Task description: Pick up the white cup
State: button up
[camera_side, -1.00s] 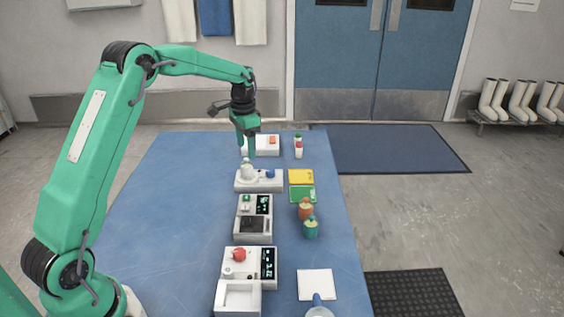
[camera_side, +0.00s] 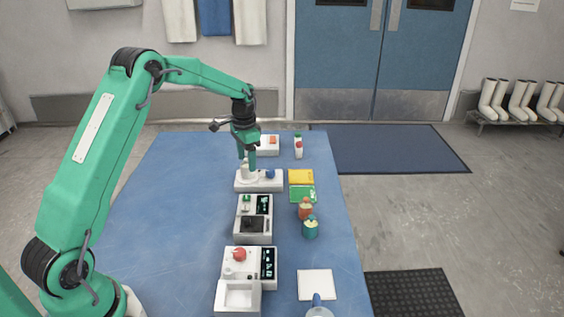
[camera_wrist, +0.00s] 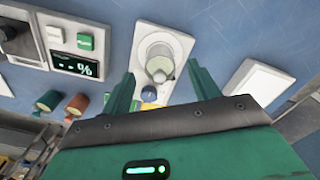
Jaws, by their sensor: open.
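The white cup (camera_side: 245,173) stands upright on a white base unit (camera_side: 272,184) with a blue knob, on the blue table. In the wrist view the cup (camera_wrist: 159,66) sits on the round plate of that base. My gripper (camera_side: 247,163) is just above the cup in the side view, with its fingers partly covering it. In the wrist view my gripper's two green fingers (camera_wrist: 163,78) are spread apart, one to each side of the cup. I cannot see either finger touching it.
A device with a green display (camera_side: 254,226) stands nearer the camera, with another (camera_side: 249,268) in front. Small bottles (camera_side: 298,150) stand at the back. The table's left side is clear.

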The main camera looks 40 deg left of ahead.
jog(key=shift+f, duration=1.65)
jog(key=c, duration=1.2)
jog(key=shift+o, duration=0.2)
jog(key=shift+r, duration=0.8)
notch_tip(320, 180, up, 2)
jog(key=shift+r, duration=0.2)
jog(key=s+d+r, duration=0.2)
jog(key=d+r, duration=0.5)
jog(key=d, duration=0.4)
jog(key=shift+s+d, duration=0.15)
jog(key=shift+s, duration=0.25)
